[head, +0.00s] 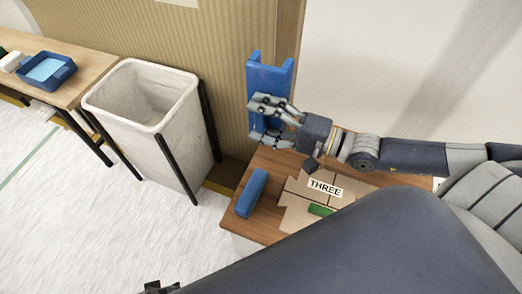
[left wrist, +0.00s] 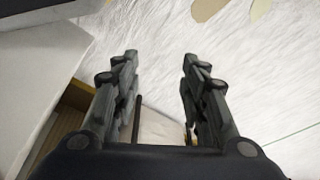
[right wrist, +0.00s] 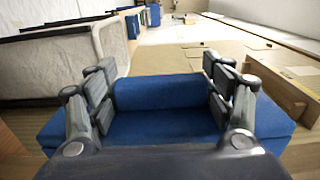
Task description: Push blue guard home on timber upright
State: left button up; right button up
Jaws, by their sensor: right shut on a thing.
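The blue guard (head: 270,80) is an upright channel-shaped piece in the head view. It stands in front of the lower part of the brown timber upright (head: 290,32). I cannot tell whether it touches or wraps the timber. My right gripper (head: 266,120) is shut on the guard from the right. In the right wrist view the blue guard (right wrist: 165,95) lies between both fingers, and a wooden piece (right wrist: 280,98) shows at its right. My left gripper (left wrist: 160,75) is open and empty above the pale floor in the left wrist view.
A white bin (head: 150,105) stands left. A bench with a blue tray (head: 45,71) is farther left.

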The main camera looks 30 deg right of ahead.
aim_at(261, 131)
notch_tip(261, 131, down, 6)
jog(key=b, duration=0.4)
jog(key=shift+r, duration=0.25)
pick_arm(q)
notch_tip(261, 131, up, 13)
jog(key=t+b, duration=0.1)
jog(key=b, duration=0.2)
jog(key=shift+a+f, duration=0.15)
jog(key=shift+a, duration=0.05)
pick_arm(e)
notch_tip(261, 131, down, 3)
jog(key=shift+f, duration=0.1)
pick_arm(q)
jog(key=shift+s, duration=0.1)
